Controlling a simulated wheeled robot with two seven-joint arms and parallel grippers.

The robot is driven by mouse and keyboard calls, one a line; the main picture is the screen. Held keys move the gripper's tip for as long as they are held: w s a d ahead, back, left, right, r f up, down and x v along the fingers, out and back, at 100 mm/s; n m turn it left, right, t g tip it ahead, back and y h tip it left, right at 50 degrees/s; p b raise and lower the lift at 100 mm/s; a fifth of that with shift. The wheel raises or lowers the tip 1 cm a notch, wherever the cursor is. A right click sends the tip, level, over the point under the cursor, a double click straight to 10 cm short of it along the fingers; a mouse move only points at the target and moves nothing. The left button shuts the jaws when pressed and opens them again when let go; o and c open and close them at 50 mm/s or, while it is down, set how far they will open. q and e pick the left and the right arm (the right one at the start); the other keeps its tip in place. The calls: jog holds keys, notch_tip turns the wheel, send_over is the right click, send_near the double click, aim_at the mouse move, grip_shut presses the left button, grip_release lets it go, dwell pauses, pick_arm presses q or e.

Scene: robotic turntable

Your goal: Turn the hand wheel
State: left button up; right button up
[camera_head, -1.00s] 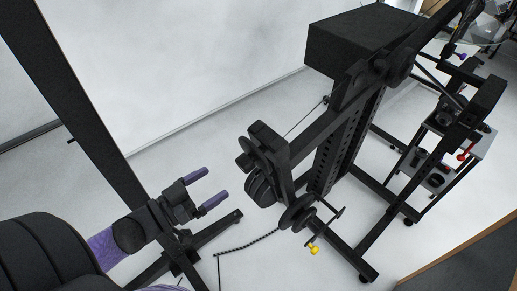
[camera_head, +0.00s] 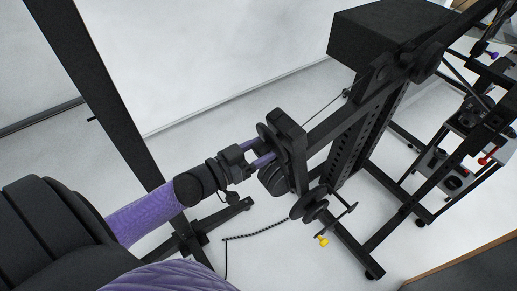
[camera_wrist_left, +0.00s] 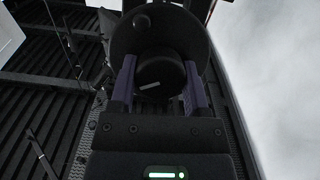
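The hand wheel (camera_head: 263,132) is a black disc on the side of the black machine's upright arm, partly covered by my gripper in the head view. In the left wrist view the wheel (camera_wrist_left: 183,32) faces me, with a small round knob near its upper left rim and a thick dark hub in the middle. My left gripper (camera_head: 265,149) is at the wheel, its two purple fingers spread. In the left wrist view the fingers of the gripper (camera_wrist_left: 160,68) stand on either side of the hub. Whether they touch it is hard to tell. My right gripper is not in view.
The machine's black frame (camera_head: 349,139) and box (camera_head: 388,38) rise to the right. A yellow knob (camera_head: 323,241) sits low on it. A dark post (camera_head: 105,95) stands at left. A chain (camera_head: 256,235) hangs below. Pale floor lies between.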

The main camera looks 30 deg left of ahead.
pick_arm(q)
jog(key=c, duration=0.6)
jog(key=shift+r+m+y+p, duration=0.1)
jog(key=shift+m+y+p, duration=0.35)
jog(key=shift+m, duration=0.35)
jog(key=shift+m+t+y, duration=0.35)
jog(key=shift+m+t, duration=0.05)
jog(key=shift+m, duration=0.6)
jog(key=shift+d+m+y, duration=0.1)
jog(key=shift+m+y, duration=0.4)
jog(key=shift+m, duration=0.4)
jog(key=shift+m+t, duration=0.5)
jog(key=shift+m, duration=0.5)
jog(key=shift+m, duration=0.3)
